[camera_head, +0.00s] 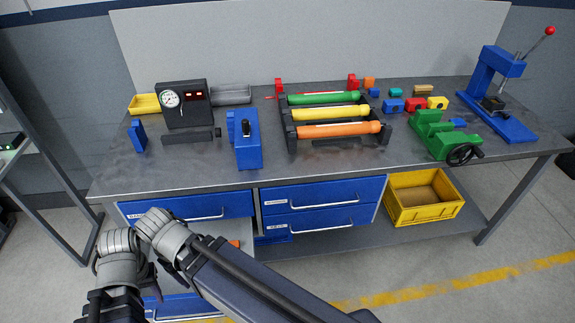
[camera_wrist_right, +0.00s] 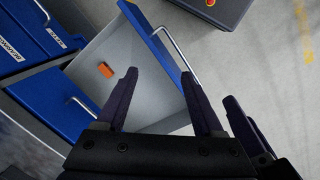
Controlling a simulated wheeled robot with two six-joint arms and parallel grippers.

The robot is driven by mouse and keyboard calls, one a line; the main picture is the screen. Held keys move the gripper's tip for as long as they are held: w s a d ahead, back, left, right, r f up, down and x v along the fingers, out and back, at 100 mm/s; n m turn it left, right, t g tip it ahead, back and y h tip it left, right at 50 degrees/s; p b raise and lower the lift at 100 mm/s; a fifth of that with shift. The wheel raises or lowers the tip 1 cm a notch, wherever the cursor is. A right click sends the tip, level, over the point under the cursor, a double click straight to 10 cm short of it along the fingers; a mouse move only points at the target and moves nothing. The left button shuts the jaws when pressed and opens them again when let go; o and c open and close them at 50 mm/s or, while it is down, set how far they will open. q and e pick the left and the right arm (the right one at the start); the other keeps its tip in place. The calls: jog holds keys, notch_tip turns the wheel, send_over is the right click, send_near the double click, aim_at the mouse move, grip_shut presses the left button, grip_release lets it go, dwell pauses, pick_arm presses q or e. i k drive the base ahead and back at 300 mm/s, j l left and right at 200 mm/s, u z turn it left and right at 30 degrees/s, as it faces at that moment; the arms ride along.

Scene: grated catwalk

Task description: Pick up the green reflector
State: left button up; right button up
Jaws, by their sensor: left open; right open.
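I cannot make out a thing that is surely the green reflector. An open blue drawer (camera_head: 180,305) at the lower left of the bench holds a small orange block, which shows in the right wrist view (camera_wrist_right: 105,69). My right gripper (camera_wrist_right: 160,73) is open and empty above this drawer, its fingers either side of bare grey drawer floor. My left gripper (camera_head: 151,281) is low at the left, mostly hidden by my arms; it is open.
On the bench (camera_head: 200,172) are a green tube (camera_head: 323,98) in a rack, a green vise (camera_head: 435,135), a teal block (camera_head: 395,91), a blue box (camera_head: 248,140) and a gauge box (camera_head: 185,105). A yellow crate (camera_head: 425,215) stands on the lower shelf.

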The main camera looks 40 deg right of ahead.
aim_at(476, 139)
jog(key=z, duration=2.6)
